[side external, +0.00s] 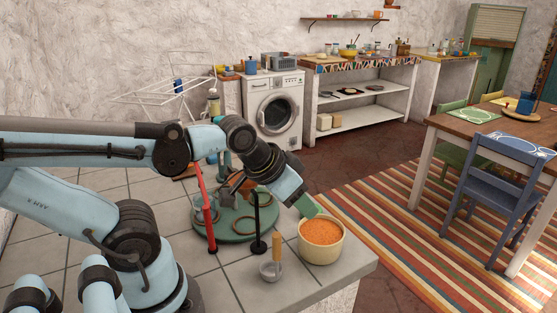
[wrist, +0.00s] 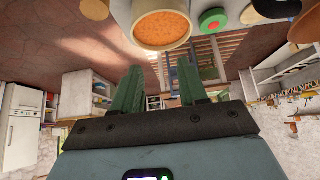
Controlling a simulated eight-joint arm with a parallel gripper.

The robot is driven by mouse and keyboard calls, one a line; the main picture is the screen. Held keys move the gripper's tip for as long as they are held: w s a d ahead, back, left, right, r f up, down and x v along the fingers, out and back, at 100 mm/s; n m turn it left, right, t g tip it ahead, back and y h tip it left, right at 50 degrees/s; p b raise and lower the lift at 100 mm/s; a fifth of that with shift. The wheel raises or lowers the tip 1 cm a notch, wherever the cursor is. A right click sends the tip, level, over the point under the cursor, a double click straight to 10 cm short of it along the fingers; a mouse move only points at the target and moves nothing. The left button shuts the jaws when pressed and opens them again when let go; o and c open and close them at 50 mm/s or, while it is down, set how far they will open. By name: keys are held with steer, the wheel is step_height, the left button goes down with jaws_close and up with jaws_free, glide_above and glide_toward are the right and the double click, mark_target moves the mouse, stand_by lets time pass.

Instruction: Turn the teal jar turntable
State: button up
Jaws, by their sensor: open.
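The teal turntable (side external: 238,238) is a round disc lying on the tiled counter in the side external view. A red post (side external: 207,220), a black post (side external: 257,222) and several brown rings show on or in front of it; my arm hides its far part. My gripper (side external: 308,205) has green fingers and is to the right of the turntable, near an orange-filled pot. In the wrist view my gripper (wrist: 162,80) has its two fingers apart with nothing between them. I cannot make out the turntable for certain in the wrist view.
The cream pot (side external: 321,254) of orange grains stands near the counter's right edge; it also shows in the wrist view (wrist: 162,45). A small glass with a wooden handle (side external: 276,250) stands left of it. The counter's front tiles (side external: 235,285) are clear.

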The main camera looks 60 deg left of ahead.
steer(key=shift+o, duration=1)
steer(key=shift+w+a+r, duration=0.1)
steer(key=shift+a+r, duration=0.05)
steer(key=shift+a, duration=0.2)
step_height(320, 180, up, 10)
steer(key=g, duration=0.7)
glide_above(231, 168)
step_height(231, 168, down, 12)
steer(key=shift+r, duration=0.1)
jaws_close()
